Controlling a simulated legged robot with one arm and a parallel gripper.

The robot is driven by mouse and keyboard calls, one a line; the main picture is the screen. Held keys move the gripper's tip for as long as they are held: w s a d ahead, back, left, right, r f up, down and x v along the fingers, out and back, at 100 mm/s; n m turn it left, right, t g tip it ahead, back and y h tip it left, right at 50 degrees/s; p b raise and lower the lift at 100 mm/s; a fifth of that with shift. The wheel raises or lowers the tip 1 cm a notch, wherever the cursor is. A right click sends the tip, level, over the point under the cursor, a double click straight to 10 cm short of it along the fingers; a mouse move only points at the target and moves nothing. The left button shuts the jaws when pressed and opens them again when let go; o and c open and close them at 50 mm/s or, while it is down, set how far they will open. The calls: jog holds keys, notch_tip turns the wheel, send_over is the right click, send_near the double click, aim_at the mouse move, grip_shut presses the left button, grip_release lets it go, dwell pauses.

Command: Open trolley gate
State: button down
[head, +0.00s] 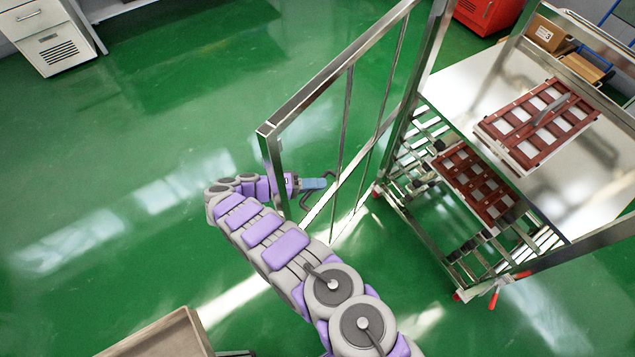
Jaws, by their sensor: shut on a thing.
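The trolley gate (272,155) is a metal frame with thin upright bars. It stands swung out from the trolley (403,150), with its free edge towards the left and an angled gap to the trolley's front. My arm comes up from the bottom and bends behind the gate's free-end post. My gripper (322,184) is at the lower part of the gate, just right of that post, and is shut on the gate. The exact contact is small and partly hidden by the frame.
A tan box (160,335) is at the bottom left. A white cabinet (50,48) stands top left. The green floor left of the gate is clear.

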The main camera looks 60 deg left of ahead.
jog(key=shift+f, duration=0.15)
jog(key=c, duration=1.4)
grip_release()
jog(key=shift+o, duration=1.2)
jog(key=shift+w+a, duration=0.1)
jog(key=shift+a, duration=0.15)
